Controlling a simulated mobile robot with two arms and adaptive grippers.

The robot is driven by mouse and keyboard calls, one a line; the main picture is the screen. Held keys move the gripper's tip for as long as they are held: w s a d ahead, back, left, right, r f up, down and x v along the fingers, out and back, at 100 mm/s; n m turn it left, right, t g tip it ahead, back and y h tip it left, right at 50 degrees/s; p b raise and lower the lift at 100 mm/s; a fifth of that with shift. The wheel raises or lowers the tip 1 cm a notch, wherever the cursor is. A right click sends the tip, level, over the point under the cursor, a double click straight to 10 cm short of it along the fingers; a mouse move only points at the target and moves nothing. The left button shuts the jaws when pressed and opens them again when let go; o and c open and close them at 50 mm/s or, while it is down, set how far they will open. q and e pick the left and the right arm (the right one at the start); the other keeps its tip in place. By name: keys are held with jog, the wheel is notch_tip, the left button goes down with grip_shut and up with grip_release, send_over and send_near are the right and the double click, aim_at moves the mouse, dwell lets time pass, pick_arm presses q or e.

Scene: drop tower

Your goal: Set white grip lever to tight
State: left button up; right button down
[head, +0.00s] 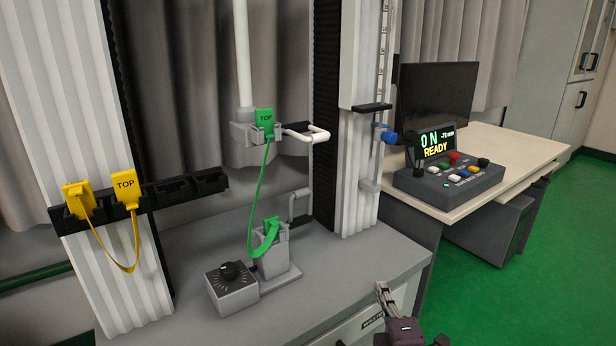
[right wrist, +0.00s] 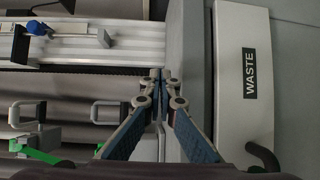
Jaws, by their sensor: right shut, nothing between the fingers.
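The white grip lever (head: 306,133) is a pale looped handle on the right of the upper grip (head: 250,131). It sticks out to the right, roughly level. A green connector marked TOP (head: 264,121) sits in that grip. A grey looped lever (head: 299,205) stands upright beside the lower grip (head: 272,250). Both levers show in the right wrist view, the left-hand one (right wrist: 27,107) and the right-hand one (right wrist: 108,107). My right gripper (head: 381,287) is shut and empty, low over the bench's right front, well apart from both levers. Its fingertips meet in the wrist view (right wrist: 160,76). My left gripper is out of view.
A dial box (head: 234,288) stands on the grey bench (head: 330,298). Yellow connectors (head: 125,188) hang on a black rack at left. A ribbed column (head: 358,150) rises right of the levers. The control box (head: 450,183) displays "ON" and "READY". A WASTE drawer (right wrist: 243,130) lies below the bench.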

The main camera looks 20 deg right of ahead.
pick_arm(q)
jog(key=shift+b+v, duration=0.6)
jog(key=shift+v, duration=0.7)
pick_arm(e)
jog(key=w+a+r+n+t+y, duration=0.1)
jog(key=a+r+n+t+y, duration=0.2)
jog(key=r+n+y, duration=0.3)
jog(key=a+r+n+t+y, duration=0.3)
jog(key=a+r+n+y, duration=0.2)
jog(key=r+n, duration=0.9)
jog(key=shift+w+n+y, duration=0.4)
jog(key=shift+n+y, duration=0.1)
jog(key=shift+n, duration=1.7)
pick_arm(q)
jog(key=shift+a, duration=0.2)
pick_arm(e)
jog(key=shift+w+r, duration=0.1)
jog(key=shift+r, duration=0.1)
